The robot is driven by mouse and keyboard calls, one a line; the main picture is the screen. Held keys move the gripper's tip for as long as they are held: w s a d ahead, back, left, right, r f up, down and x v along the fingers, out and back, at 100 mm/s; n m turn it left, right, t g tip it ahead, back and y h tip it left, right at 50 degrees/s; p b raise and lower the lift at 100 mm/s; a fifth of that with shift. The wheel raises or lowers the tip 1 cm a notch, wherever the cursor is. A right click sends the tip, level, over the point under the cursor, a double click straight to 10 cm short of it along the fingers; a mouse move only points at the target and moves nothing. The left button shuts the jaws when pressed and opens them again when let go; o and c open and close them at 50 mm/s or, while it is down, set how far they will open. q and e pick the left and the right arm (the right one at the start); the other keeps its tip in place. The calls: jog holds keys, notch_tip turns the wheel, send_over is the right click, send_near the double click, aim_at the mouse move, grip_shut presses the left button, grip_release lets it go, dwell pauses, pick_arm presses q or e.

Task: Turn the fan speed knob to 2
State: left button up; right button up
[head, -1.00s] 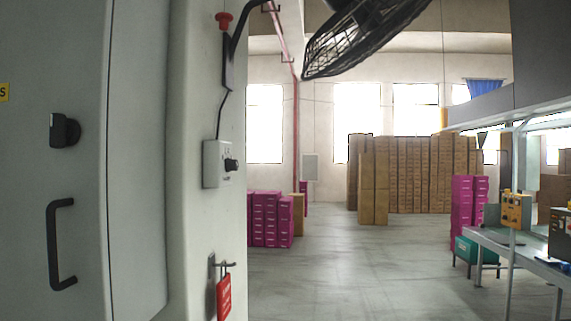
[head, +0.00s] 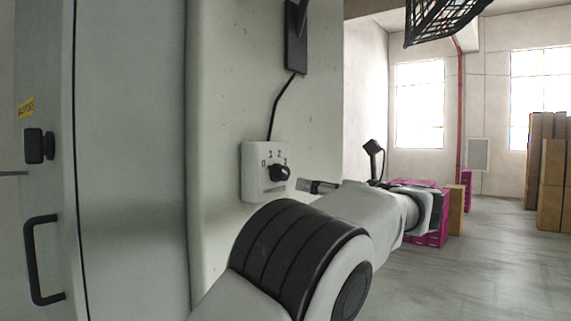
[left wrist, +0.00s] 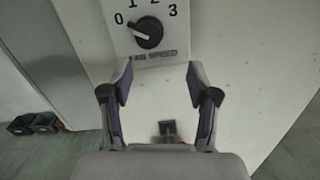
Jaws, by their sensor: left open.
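The fan speed knob (head: 279,172) is a black dial on a white control box (head: 252,188) fixed to the light grey column. It shows close up at the top of the left wrist view (left wrist: 148,33), with numbers 0 to 3 around it; its light mark appears to point to the left, near 0. My right gripper is out of view.
A dark bracket (head: 296,40) with a cable running to the box is above. A grey cabinet door with a black handle (head: 38,262) stands at left. Pink boxes (head: 428,238) stand beyond my arm; open floor lies right.

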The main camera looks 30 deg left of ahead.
aim_at(287, 173)
pick_arm(q)
jog(key=a+p, duration=0.1)
jog(key=a, duration=0.1)
jog(key=a+r+n+p, duration=0.1)
jog(key=a, duration=0.1)
jog(key=a+r+n+p, duration=0.1)
jog(key=a, duration=0.1)
jog(key=shift+s+a+r+g+h+p, duration=0.25)
jog(key=shift+s+a+g+h+p, duration=0.05)
jog(key=shift+s+a+g, duration=0.1)
jog(key=shift+w+d, duration=0.1)
jog(key=shift+d, duration=0.2)
jog(key=shift+w+f, duration=0.15)
jog(key=c, duration=0.5)
grip_shut()
